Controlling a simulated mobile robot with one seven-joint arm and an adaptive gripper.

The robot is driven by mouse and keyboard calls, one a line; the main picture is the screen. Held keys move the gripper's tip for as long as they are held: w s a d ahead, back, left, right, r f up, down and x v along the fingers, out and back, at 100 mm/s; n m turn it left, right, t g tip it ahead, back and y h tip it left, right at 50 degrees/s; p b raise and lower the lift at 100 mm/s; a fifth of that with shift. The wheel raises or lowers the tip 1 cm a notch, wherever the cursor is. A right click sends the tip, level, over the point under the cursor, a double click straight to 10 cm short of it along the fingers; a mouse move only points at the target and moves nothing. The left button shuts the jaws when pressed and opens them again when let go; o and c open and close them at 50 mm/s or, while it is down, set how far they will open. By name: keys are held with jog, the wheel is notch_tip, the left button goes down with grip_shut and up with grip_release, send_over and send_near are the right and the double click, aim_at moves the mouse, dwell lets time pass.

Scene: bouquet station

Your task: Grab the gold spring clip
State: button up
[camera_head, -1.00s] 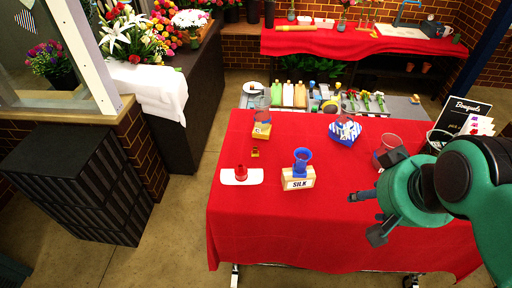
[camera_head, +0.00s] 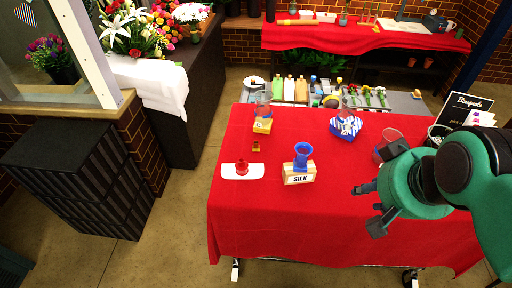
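A small gold-brown object (camera_head: 256,146), which looks like the gold spring clip, lies on the red-covered table (camera_head: 330,222), left of the middle. It is too small to make out its jaws. My gripper (camera_head: 366,207) is over the table's right part, well to the right of the clip and nearer the front. Its dark fingers are spread apart, with nothing visible between them.
Near the clip are a white tray with a red piece (camera_head: 241,171), a "SILK" block with a blue cup (camera_head: 299,178) and a wooden block with a clear glass (camera_head: 263,124). A blue-striped box (camera_head: 345,129) stands farther back. The front left table is clear.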

jog(key=w+a+g+p, duration=0.15)
jog(key=w+a, duration=0.35)
jog(key=w, duration=0.8)
jog(key=w+a+g+p, duration=0.15)
jog(key=w+a, duration=0.45)
jog(key=w, duration=0.6)
jog(key=w+a+f+n+p, duration=0.1)
jog(key=w+a+f+p, duration=0.2)
jog(key=w+a+f, duration=1.3)
notch_tip(320, 180, down, 4)
jog(key=shift+w+a+r+g+p, duration=0.15)
jog(key=shift+w+a+g+p, duration=0.25)
jog(key=shift+a, duration=0.3)
send_over(256, 142)
jog(key=s, duration=0.1)
jog(key=shift+f, duration=4.25)
